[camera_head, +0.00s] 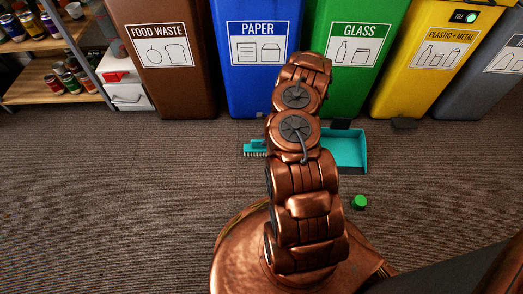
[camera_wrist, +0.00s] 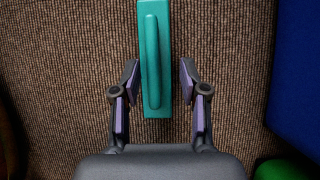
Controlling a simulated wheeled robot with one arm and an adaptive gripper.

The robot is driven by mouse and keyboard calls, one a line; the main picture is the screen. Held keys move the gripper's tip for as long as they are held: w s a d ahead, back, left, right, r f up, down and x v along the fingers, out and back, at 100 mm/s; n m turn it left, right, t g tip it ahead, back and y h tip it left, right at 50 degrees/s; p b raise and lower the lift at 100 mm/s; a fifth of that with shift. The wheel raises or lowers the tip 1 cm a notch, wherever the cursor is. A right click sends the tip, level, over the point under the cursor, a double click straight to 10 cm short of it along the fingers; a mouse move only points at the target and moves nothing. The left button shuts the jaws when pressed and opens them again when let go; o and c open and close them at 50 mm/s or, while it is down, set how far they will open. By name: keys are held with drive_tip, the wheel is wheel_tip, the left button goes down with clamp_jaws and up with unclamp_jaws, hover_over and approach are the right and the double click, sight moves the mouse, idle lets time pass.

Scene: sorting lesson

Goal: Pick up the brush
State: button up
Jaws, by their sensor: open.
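The brush (camera_head: 255,149) is teal with pale bristles and lies on the carpet in front of the blue bin. In the head view its right part is hidden behind my arm. In the wrist view the teal brush (camera_wrist: 152,60) lies lengthwise, its raised grip along the middle, its far end cut off by the top edge. My gripper (camera_wrist: 160,70) is open, one finger on each side of the brush's near end. Gaps show on both sides, wider on the right. I cannot tell its height above the brush. My gripper is hidden by my arm in the head view.
A teal dustpan (camera_head: 350,151) lies right of my arm, and a green cap (camera_head: 359,202) lies nearer. Brown food waste (camera_head: 163,85), blue paper (camera_head: 258,80), green glass (camera_head: 350,90) and yellow plastic bins (camera_head: 420,85) stand behind. Shelves (camera_head: 45,80) with cans are left. Carpet at left is clear.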

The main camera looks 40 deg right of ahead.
sight(256, 147)
drive_tip(key=shift+a+b+x, duration=0.2)
drive_tip(key=shift+b+x, duration=0.45)
drive_tip(key=shift+x, duration=0.55)
drive_tip(key=shift+a+b+x, duration=0.25)
drive_tip(key=shift+b+x, duration=0.35)
drive_tip(key=shift+x, duration=0.6)
drive_tip(key=shift+s+r, duration=0.1)
drive_tip(key=shift+r, duration=0.05)
clamp_jaws()
